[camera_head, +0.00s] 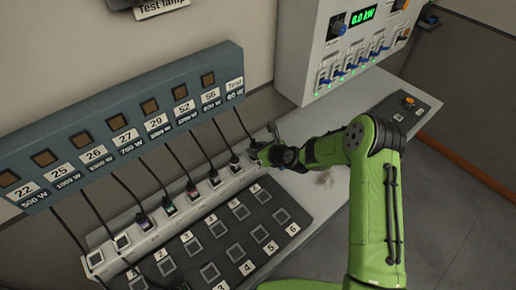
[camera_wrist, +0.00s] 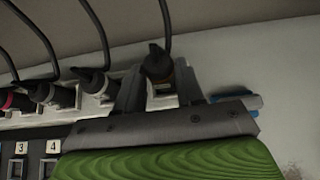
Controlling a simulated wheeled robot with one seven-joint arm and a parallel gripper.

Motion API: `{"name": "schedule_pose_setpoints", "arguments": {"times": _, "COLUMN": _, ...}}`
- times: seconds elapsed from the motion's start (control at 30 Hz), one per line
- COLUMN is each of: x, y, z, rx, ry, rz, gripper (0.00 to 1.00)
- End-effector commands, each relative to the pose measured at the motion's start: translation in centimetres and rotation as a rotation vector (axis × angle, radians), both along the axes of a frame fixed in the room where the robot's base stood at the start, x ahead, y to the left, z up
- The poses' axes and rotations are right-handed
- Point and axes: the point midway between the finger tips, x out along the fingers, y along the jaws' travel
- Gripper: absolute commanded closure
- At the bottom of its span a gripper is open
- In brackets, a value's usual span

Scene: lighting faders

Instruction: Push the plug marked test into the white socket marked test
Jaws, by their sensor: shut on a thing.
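My gripper (camera_head: 263,152) is at the right end of the row of plugs, below the "Test" label (camera_head: 235,85) on the grey-blue panel. In the wrist view my gripper (camera_wrist: 160,92) has its two grey fingers on either side of a black plug (camera_wrist: 158,64) and is shut on it. A black cable rises from this plug. The plug is over the right end of the pale socket strip (camera_wrist: 120,84). The white test socket and its marking cannot be made out behind the fingers and plug, so I cannot tell how deep the plug sits.
Several other cabled plugs stand in the strip to the left, the nearest one (camera_wrist: 92,80) close to the left finger. A dark numbered pad board (camera_head: 240,232) lies in front. A white control box (camera_head: 350,50) with a green display is behind on the right.

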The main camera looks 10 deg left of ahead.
Motion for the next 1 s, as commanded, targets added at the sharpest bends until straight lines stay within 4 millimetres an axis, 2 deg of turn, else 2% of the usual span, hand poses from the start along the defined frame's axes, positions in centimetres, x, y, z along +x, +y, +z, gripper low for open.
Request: {"name": "schedule_pose_setpoints", "arguments": {"times": 1.0, "x": 0.02, "y": -0.01, "z": -1.12, "rx": 0.0, "ry": -0.001, "rz": 0.001, "gripper": 0.99}}
